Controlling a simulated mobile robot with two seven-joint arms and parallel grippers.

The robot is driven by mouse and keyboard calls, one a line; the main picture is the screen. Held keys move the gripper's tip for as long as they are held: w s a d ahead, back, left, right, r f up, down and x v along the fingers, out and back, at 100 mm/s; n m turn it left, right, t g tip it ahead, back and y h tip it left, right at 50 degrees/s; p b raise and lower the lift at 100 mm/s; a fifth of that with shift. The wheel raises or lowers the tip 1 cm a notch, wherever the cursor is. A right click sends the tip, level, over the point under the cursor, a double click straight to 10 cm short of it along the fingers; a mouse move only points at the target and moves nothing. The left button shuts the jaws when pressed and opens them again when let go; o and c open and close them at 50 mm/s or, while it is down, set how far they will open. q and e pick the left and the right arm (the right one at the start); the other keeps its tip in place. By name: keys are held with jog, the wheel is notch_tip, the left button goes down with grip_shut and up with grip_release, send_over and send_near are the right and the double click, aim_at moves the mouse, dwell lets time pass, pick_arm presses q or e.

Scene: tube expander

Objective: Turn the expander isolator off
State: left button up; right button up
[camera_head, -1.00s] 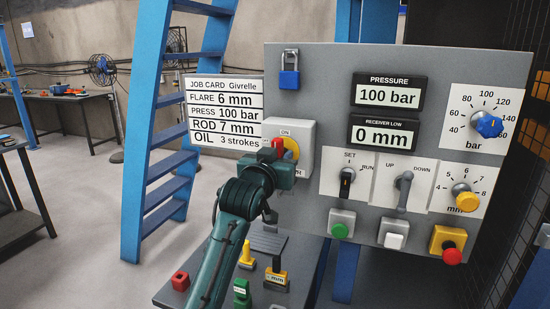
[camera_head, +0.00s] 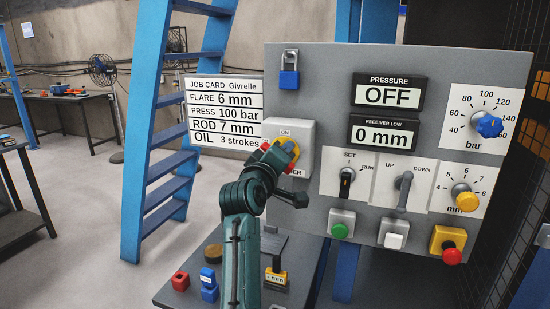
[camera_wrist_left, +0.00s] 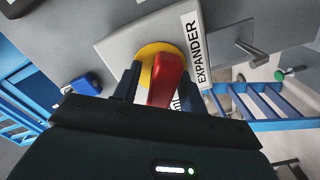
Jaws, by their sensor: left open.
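The expander isolator is a grey-white box (camera_head: 301,134) on the left of the grey panel (camera_head: 330,100), with a yellow disc (camera_wrist_left: 148,52) and a red handle (camera_wrist_left: 168,78). The word EXPANDER shows beside the disc in the left wrist view. My left gripper (camera_wrist_left: 161,86) is open, with one finger on each side of the red handle; I cannot tell whether they touch it. In the head view my left gripper (camera_head: 280,153) covers most of the switch. The pressure display (camera_head: 388,96) reads OFF. My right gripper is not in view.
A blue padlock (camera_head: 289,79) hangs at the panel's upper left. Knobs, levers and push buttons fill its right and lower parts. A blue ladder (camera_head: 150,130) stands left.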

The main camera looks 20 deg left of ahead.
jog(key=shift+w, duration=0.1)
pick_arm(q)
jog(key=shift+s+p, duration=0.35)
jog(key=shift+s, duration=0.2)
jog(key=shift+s+p, duration=0.5)
jog(key=shift+s, duration=0.75)
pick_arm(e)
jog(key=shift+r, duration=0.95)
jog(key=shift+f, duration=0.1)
pick_arm(q)
jog(key=m, duration=0.7)
jog(key=shift+a, duration=0.1)
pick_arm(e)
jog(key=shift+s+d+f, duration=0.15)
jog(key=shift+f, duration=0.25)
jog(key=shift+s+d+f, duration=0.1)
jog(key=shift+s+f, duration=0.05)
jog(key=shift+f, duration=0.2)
pick_arm(q)
jog(key=shift+w, duration=0.15)
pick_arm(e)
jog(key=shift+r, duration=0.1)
